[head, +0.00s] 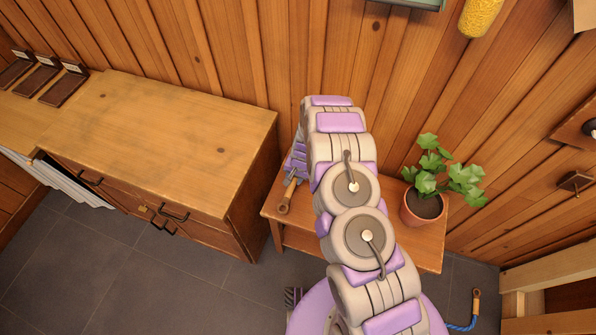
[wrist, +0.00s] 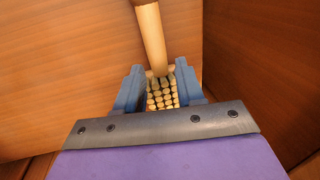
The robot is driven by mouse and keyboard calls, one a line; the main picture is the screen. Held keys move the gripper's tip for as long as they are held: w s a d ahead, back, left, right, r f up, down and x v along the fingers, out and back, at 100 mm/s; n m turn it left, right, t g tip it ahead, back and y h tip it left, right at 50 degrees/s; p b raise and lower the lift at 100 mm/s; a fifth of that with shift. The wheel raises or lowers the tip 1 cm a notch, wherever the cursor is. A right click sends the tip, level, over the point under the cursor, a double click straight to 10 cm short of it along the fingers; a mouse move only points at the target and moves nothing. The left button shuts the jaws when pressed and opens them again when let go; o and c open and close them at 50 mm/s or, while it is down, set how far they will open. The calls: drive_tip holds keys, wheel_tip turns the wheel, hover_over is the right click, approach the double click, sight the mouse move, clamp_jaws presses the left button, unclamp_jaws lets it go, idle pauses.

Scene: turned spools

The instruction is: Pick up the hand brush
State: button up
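The hand brush shows in the wrist view as a pale wooden handle (wrist: 152,38) and a block of light bristle tufts (wrist: 162,93) facing the camera. My gripper (wrist: 160,78) has one blue-grey finger on each side of the bristle block. I see no gap between block and fingers, so it looks shut on the brush. In the head view, the brown brush handle (head: 284,203) sticks out toward the front from my gripper (head: 297,165), over the left end of the small wooden table (head: 298,240). Whether the brush touches the tabletop is unclear. My arm hides the table's middle.
A potted plant (head: 423,206) stands at the table's right end. A wooden cabinet with drawers (head: 170,140) stands close on the left. The plank wall (head: 235,50) is right behind. A blue cord with a wooden handle (head: 476,305) lies at lower right. Grey floor at lower left is clear.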

sight(293, 184)
drive_tip(key=shift+a+f+b, duration=0.2)
drive_tip(key=shift+f+b, duration=0.25)
drive_tip(key=shift+f, duration=0.9)
drive_tip(key=shift+a+f+b, duration=0.15)
drive_tip(key=shift+f+b, duration=0.25)
drive_tip(key=shift+f, duration=0.95)
clamp_jaws()
